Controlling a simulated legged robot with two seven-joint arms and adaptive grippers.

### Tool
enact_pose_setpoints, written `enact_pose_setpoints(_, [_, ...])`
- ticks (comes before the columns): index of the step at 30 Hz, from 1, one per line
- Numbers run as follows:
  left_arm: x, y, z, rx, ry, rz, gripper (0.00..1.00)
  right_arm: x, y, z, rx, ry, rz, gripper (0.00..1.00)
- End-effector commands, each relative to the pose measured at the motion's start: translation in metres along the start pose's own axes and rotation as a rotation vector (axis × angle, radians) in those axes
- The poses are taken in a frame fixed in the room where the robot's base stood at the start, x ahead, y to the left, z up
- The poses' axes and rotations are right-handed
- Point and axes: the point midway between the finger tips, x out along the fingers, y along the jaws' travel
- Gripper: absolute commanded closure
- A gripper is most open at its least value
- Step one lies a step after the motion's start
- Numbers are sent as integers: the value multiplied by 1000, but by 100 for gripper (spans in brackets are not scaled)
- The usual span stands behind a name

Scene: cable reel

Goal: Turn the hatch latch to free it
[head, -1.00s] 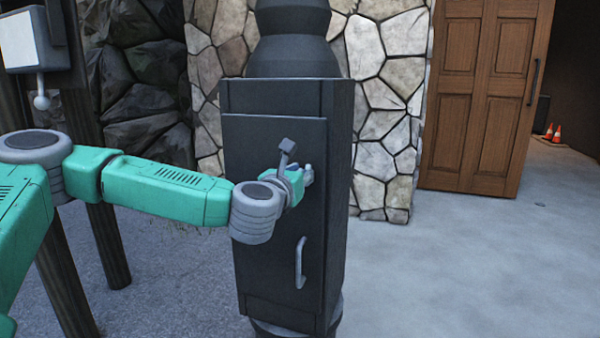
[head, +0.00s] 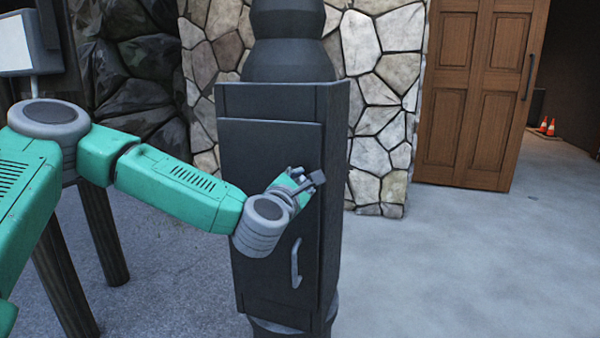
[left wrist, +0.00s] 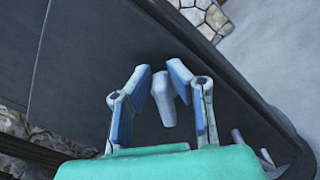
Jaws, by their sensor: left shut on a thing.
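The dark hatch door (head: 262,150) is on the front of a tall black cabinet and appears closed. My left gripper (head: 297,175) is at the door's right side, above a grey pull handle (head: 296,264). In the left wrist view my left gripper (left wrist: 163,82) has its two blue-padded fingers on either side of a pale grey latch (left wrist: 163,100) and is shut on it. In the head view the latch is mostly hidden by the gripper, so its angle is hard to tell. My right gripper is not in view.
A stone wall (head: 378,90) stands behind the cabinet. A wooden door (head: 475,110) is at the right, with orange cones (head: 546,126) beyond it. A white box (head: 15,45) on dark posts stands at the left. The ground right of the cabinet is clear.

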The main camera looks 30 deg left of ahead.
Motion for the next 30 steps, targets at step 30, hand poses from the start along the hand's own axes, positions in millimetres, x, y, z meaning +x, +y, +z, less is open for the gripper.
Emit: enact_pose_setpoints(30, [-1, -21, -13, 838, 8, -10, 100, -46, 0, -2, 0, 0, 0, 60])
